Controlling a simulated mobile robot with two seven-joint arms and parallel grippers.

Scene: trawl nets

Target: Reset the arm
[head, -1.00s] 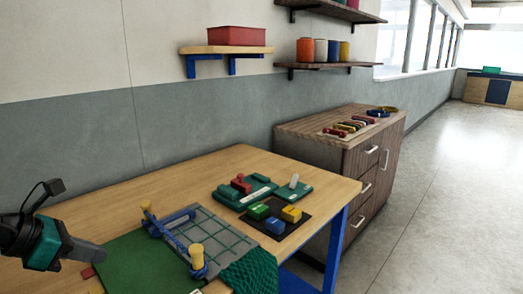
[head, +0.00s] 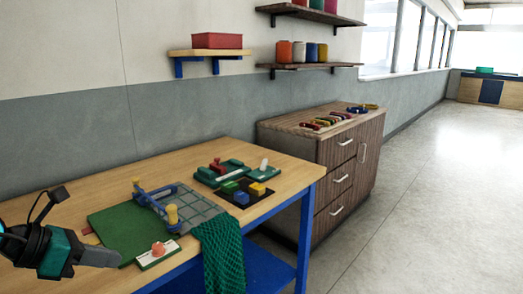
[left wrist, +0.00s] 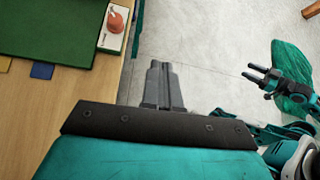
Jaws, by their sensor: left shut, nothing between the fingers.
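My left gripper (head: 118,259) is at the lower left in the head view, close to the front edge of the wooden table (head: 65,215). In the left wrist view its two grey fingers (left wrist: 163,66) are together with nothing between them. They point over the grey floor beside the table edge. My right gripper (left wrist: 248,71) shows at the right of the left wrist view.
On the table are a green mat (head: 118,233), a grid board (head: 201,205) with a blue frame (head: 160,205), and a white plate (head: 158,259) with an orange knob. Green netting (head: 222,260) hangs over the front edge. A drawer cabinet (head: 336,165) stands beyond; the right floor is clear.

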